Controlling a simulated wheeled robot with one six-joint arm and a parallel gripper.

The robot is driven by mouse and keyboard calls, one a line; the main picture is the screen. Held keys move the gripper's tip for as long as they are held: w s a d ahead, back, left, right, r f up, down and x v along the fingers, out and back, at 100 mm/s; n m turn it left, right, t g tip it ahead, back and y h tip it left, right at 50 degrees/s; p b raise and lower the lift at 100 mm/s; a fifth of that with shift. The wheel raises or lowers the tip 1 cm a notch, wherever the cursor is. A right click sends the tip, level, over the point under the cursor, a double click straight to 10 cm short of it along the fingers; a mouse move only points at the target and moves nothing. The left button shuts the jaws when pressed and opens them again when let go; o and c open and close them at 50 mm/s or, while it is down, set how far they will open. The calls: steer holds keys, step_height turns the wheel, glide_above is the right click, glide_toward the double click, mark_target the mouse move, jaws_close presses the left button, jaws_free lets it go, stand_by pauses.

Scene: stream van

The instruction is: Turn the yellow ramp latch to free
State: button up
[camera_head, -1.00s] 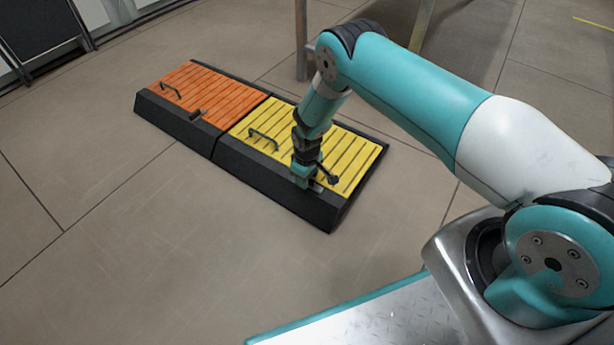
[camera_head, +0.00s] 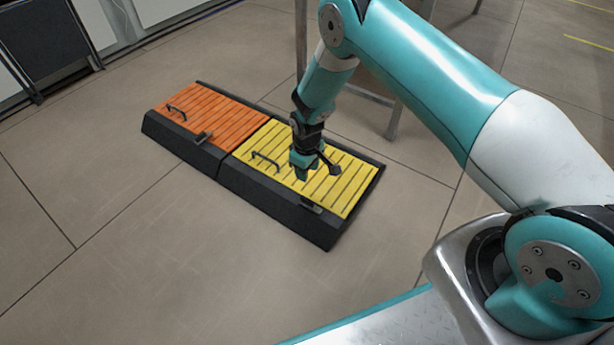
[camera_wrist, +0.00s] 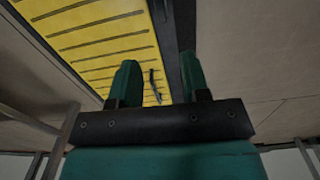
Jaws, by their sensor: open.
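The yellow ramp (camera_head: 335,180) is a grooved panel in a black frame on the floor. Its small dark latch (camera_head: 311,207) is at the front edge, near the right end, and appears to lie along that edge. A black handle (camera_head: 265,161) stands on the panel's left part. My gripper (camera_head: 302,175) is open and empty, above the panel, up and slightly left of the latch in the picture and apart from it. In the wrist view the open fingers (camera_wrist: 159,64) show over the yellow panel (camera_wrist: 105,45). A small dark part shows between them; I cannot tell whether it is latch or handle.
An orange ramp (camera_head: 215,112) adjoins the yellow one on the left; its own dark latch (camera_head: 203,138) points across its front edge. Metal legs (camera_head: 394,118) stand behind the ramps. A dark panel (camera_head: 45,40) is at the far left. The floor in front is clear.

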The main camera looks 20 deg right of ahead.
steer(key=shift+r, duration=1.25)
steer(key=s+a+r+y+p, duration=0.1)
steer(key=s+a+r, duration=0.1)
steer(key=r, duration=0.7)
steer(key=s+a+r+y, duration=0.1)
steer(key=s+r, duration=0.2)
steer(key=r, duration=0.6)
steer(key=s+a+r+p, duration=0.1)
steer(key=s+a+r, duration=0.1)
steer(key=r, duration=0.7)
steer(key=s+r+y+p, duration=0.1)
steer(key=s+r, duration=0.7)
steer(key=s, duration=0.4)
steer(key=s+r+y+p, duration=0.1)
steer(key=s+r, duration=0.7)
steer(key=s, duration=0.4)
step_height(320, 180, up, 38)
steer(key=p, duration=3.7)
steer(key=shift+w+d, duration=0.2)
steer(key=shift+w, duration=0.2)
